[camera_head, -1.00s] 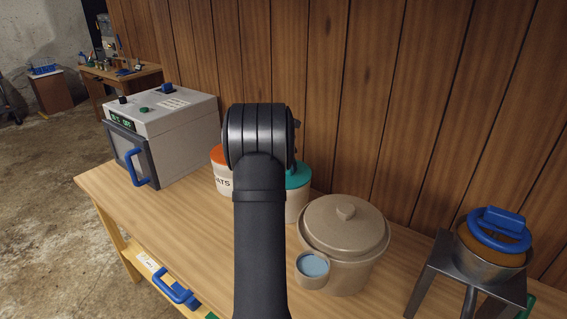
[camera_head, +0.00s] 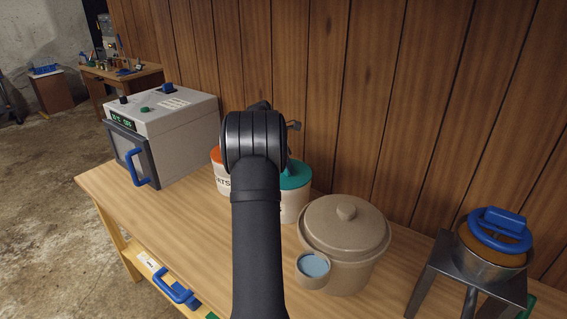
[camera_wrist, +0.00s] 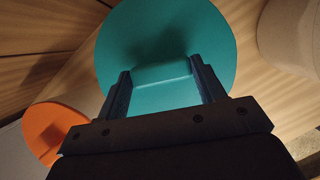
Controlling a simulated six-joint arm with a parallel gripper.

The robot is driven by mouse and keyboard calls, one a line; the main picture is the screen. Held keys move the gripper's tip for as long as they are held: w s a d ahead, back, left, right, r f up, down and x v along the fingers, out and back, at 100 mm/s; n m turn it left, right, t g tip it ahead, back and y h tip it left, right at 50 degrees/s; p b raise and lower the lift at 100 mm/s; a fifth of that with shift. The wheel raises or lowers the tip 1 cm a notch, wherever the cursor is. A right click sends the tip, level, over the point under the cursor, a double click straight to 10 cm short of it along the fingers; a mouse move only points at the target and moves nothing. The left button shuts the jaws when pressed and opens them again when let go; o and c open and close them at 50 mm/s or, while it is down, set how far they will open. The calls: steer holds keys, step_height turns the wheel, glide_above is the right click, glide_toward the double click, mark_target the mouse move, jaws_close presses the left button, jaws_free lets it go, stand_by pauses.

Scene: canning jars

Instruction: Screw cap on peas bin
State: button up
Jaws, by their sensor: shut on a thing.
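The teal cap (camera_head: 297,174) sits at the top of a pale bin (camera_head: 292,209), partly hidden behind my arm in the head view. Its label is mostly covered, so I cannot read it. In the wrist view, the teal cap (camera_wrist: 200,40) is a round disc with a raised bar grip (camera_wrist: 162,74). My gripper (camera_wrist: 163,85) is shut on that bar, one finger on each side. The cap looks level on the bin; how tightly it is threaded cannot be told. In the head view my fingers are hidden behind my arm.
An orange-capped bin (camera_head: 222,178) with letters ending in "TS" stands close on the left. A large beige lidded crock (camera_head: 345,245) and a small cup (camera_head: 313,270) are right. A white oven-like box (camera_head: 165,135) is at left; a metal stand (camera_head: 470,275) is far right.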

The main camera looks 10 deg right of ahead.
steer(key=m, duration=0.2)
steer(key=m+g, duration=0.1)
steer(key=m, duration=0.1)
steer(key=shift+w+r+g, duration=0.1)
steer(key=shift+w+g, duration=0.05)
steer(key=shift+g, duration=0.15)
steer(key=shift+m, duration=0.4)
steer(key=shift+w+m+g, duration=0.15)
steer(key=shift+m+g, duration=0.35)
steer(key=shift+m, duration=0.5)
steer(key=shift+m+g, duration=0.4)
steer(key=shift+m, duration=0.7)
steer(key=m, duration=0.2)
steer(key=shift+w+d+m+g+y, duration=0.1)
steer(key=shift+d+m+g+y, duration=0.05)
steer(key=shift+m+g+y, duration=0.2)
steer(key=shift+r+m+g+y, duration=0.1)
steer(key=shift+m+g+y, duration=0.2)
steer(key=shift+m, duration=0.65)
